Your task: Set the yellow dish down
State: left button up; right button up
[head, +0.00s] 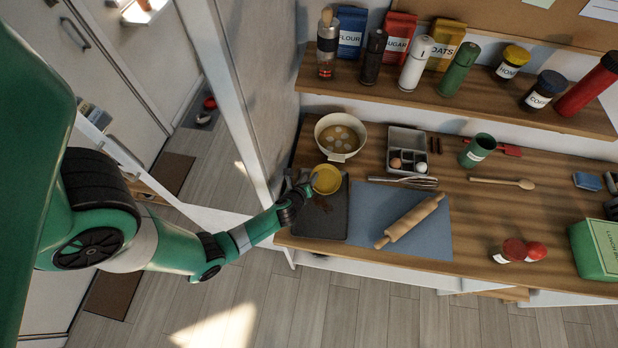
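The small round yellow dish (327,180) is over the back part of a dark flat tray or mat (322,220) at the left end of the wooden counter. My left gripper (308,182) reaches in from the left and is shut on the dish's left rim. The fingertips are small and partly hidden by the dish and wrist. The dish looks roughly level; I cannot tell whether its underside touches the dark surface. My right gripper is not in view.
A cream pot (357,146) stands just behind the dish. A blue mat (425,243) with a rolling pin (409,222) lies to the right. An egg box (406,142) and whisk (404,182) are behind it. The dark surface's front part is clear. A wall panel (235,90) stands left.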

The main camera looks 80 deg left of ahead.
pick_arm(q)
jog(key=shift+r, duration=0.1)
jog(key=shift+r+p, duration=0.3)
jog(key=shift+p, duration=0.05)
jog(key=p+v, duration=0.3)
jog(key=v, duration=0.8)
jog(key=shift+s+d, duration=0.25)
jog(key=shift+d, duration=0.05)
jog(key=shift+r, duration=0.15)
